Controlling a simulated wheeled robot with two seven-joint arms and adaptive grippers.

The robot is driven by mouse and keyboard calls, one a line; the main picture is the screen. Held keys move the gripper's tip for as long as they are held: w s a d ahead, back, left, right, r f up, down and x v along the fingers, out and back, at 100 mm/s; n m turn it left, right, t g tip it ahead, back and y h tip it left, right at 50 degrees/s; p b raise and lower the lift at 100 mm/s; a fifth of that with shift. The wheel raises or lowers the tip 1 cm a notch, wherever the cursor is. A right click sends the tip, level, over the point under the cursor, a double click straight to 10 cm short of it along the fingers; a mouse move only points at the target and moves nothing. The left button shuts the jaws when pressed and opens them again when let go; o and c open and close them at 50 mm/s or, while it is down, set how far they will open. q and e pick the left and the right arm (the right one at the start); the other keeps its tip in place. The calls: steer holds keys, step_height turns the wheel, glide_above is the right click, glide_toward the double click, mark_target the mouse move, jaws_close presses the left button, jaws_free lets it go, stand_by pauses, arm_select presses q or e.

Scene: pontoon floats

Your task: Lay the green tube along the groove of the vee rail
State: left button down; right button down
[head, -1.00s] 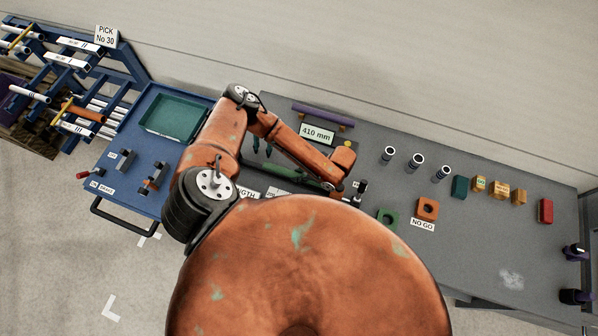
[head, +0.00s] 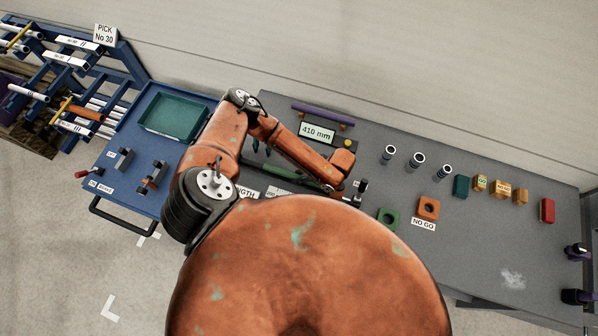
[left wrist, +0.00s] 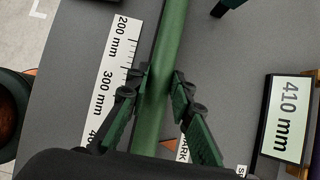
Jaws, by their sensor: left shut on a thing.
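The green tube (left wrist: 158,75) runs lengthwise through the left wrist view. My left gripper (left wrist: 159,85) is shut on it, with one finger on each side. In the head view part of the green tube (head: 285,174) shows beneath my left forearm, over the grey bench. My right gripper is not seen.
A millimetre scale (left wrist: 112,75) lies beside the tube. A 410 mm display (head: 317,132) and a purple tube (head: 322,116) stand behind. Ring gauges (head: 428,208) and coloured blocks (head: 500,188) lie to the right. A blue cart with a green tray (head: 172,116) is left.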

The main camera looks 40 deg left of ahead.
arm_select(q)
steer(key=shift+f+b, duration=0.35)
steer(key=shift+f, duration=0.45)
steer(key=c, duration=1.6)
jaws_free()
steer(key=v, duration=1.2)
steer(key=shift+s, duration=0.1)
